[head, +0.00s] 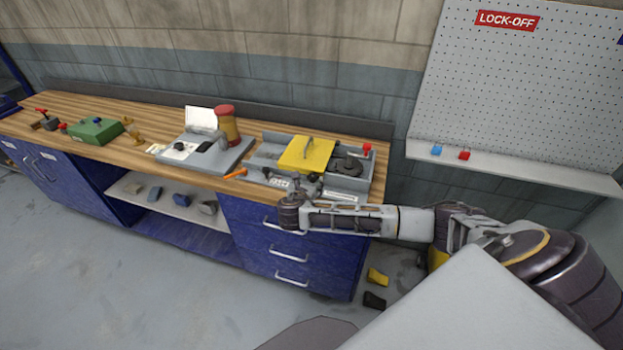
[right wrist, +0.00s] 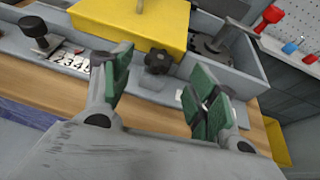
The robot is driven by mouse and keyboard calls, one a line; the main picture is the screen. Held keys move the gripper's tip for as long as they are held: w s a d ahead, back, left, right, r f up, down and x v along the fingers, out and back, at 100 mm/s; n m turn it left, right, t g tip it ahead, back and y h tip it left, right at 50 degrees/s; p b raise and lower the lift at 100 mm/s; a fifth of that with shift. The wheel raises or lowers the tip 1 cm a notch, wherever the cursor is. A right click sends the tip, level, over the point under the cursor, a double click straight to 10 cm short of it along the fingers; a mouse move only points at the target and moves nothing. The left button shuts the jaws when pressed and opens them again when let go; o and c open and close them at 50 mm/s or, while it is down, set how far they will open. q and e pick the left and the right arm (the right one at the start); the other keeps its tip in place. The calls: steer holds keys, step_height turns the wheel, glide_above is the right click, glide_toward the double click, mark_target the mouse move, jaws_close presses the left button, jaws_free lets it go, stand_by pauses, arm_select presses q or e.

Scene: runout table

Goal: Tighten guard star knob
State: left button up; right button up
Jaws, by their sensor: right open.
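The yellow guard (head: 307,154) sits on the grey machine bed at the right end of the bench. It fills the top of the right wrist view (right wrist: 135,22). A black star knob (right wrist: 158,61) stands at the guard's near side, between my open fingers in that view but beyond their tips. My right gripper (right wrist: 162,82) has green pads spread apart, with nothing between them. In the head view my right gripper (head: 308,184) is at the bed's front edge and hides that part. I cannot tell the knob's thread gap. My left gripper is not in view.
A round black knob (right wrist: 36,30) and a number counter (right wrist: 70,60) are left of the star knob. A red-topped lever (head: 367,150) stands at the bed's right end. An orange marker (head: 236,173) lies on the bench.

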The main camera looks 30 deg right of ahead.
mark_target(312, 176)
steer(key=shift+p+x, duration=0.3)
steer(key=shift+x, duration=2.35)
steer(key=c, duration=1)
steer(key=shift+w+a+m+g+h, duration=0.1)
steer(key=shift+w+m+g+h, duration=0.05)
steer(key=shift+m+g+h, duration=0.4)
steer(key=shift+w+a+m+g+h, duration=0.1)
steer(key=shift+m+g+h, duration=0.25)
steer(key=shift+m+g, duration=0.25)
steer(key=shift+w+r+m+g+h, duration=0.1)
steer(key=shift+m+g+h, duration=0.2)
steer(key=shift+m+g, duration=0.25)
steer(key=shift+m+g+h, duration=0.3)
steer(key=shift+m+g, duration=0.3)
